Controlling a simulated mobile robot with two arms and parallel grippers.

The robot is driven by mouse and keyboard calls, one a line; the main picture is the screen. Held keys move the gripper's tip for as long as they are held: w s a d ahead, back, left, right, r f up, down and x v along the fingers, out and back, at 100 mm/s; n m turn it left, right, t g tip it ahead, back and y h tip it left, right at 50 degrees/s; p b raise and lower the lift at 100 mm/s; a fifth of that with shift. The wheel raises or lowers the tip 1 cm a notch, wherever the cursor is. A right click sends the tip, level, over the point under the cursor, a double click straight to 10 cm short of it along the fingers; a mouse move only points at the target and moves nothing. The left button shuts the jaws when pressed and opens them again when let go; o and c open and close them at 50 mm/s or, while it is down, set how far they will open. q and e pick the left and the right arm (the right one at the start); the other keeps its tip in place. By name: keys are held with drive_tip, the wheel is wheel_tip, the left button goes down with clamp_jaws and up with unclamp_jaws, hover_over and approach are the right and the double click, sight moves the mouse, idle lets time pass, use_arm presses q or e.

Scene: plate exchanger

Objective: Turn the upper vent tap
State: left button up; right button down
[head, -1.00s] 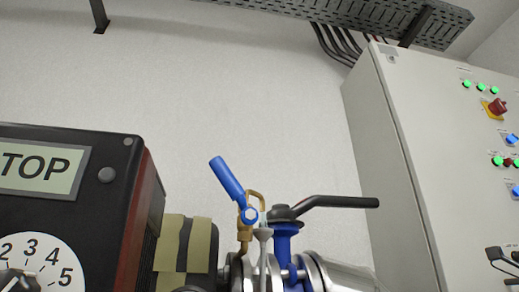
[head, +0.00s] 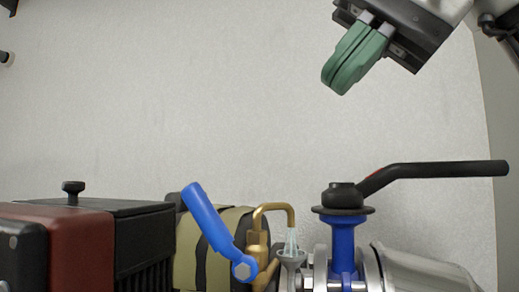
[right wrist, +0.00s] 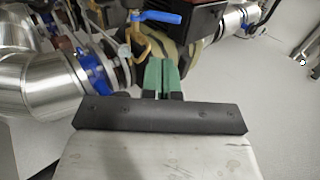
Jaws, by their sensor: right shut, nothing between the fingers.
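The vent tap has a blue lever (head: 212,225) that slants up to the left, and a brass body with a bent brass spout (head: 272,208). A pale, clear streak shows between the spout's end and a small grey funnel (head: 291,256) below it. My right gripper (head: 335,84), with green fingers, is shut and empty, above and to the right of the tap and apart from it. In the right wrist view, the shut fingers (right wrist: 163,78) point towards the blue lever (right wrist: 163,17) and brass body (right wrist: 141,46). My left gripper is out of view.
A blue valve stem (head: 342,240) with a long black handle (head: 430,172) stands right of the tap, below my right gripper. A black and red box (head: 75,240) is at the left. A silver pipe (head: 420,268) runs at lower right. The wall space above is clear.

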approach(210, 205)
wheel_tip(210, 205, down, 3)
drive_tip(key=a, duration=0.2)
drive_tip(key=shift+w+a+f+p, duration=0.8)
drive_tip(key=shift+a+f+p, duration=0.1)
drive_tip(key=shift+a+f, duration=0.1)
drive_tip(key=shift+w+a+f, duration=0.1)
drive_tip(key=shift+a+f, duration=0.1)
drive_tip(key=shift+a, duration=0.1)
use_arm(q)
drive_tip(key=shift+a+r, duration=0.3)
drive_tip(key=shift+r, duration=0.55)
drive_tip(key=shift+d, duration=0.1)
use_arm(e)
drive_tip(key=shift+d, duration=0.1)
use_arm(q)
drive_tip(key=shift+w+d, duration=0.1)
